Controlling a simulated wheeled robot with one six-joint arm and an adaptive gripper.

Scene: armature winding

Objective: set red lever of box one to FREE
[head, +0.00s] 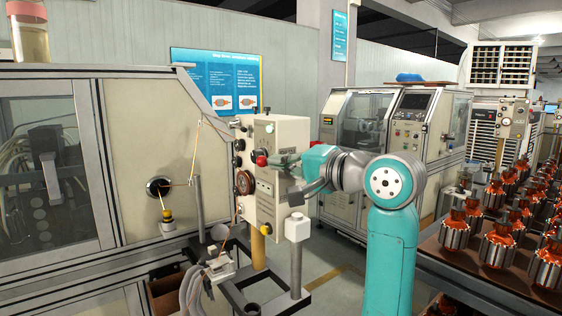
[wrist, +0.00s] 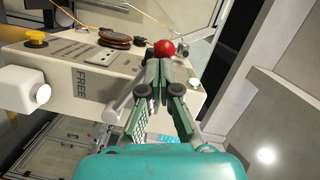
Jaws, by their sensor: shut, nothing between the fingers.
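The cream box (head: 279,207) stands on a post beside the big machine and also fills the left of the wrist view (wrist: 130,85). The word FREE is printed on its face in the wrist view. The red ball knob of the lever (head: 261,160) shows at the box's upper left in the head view. In the wrist view the red knob (wrist: 165,48) sits just beyond my fingertips. My gripper (wrist: 163,66) is shut and empty, its tips close to the knob; I cannot tell whether they touch it. The lever's shaft is hidden behind the fingers.
A yellow button (wrist: 36,40) and a white block (wrist: 20,90) are on the box's left in the wrist view. The winding machine (head: 150,140) stands left. A rack of armatures (head: 500,245) is at right. Open floor (head: 340,285) lies below the box.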

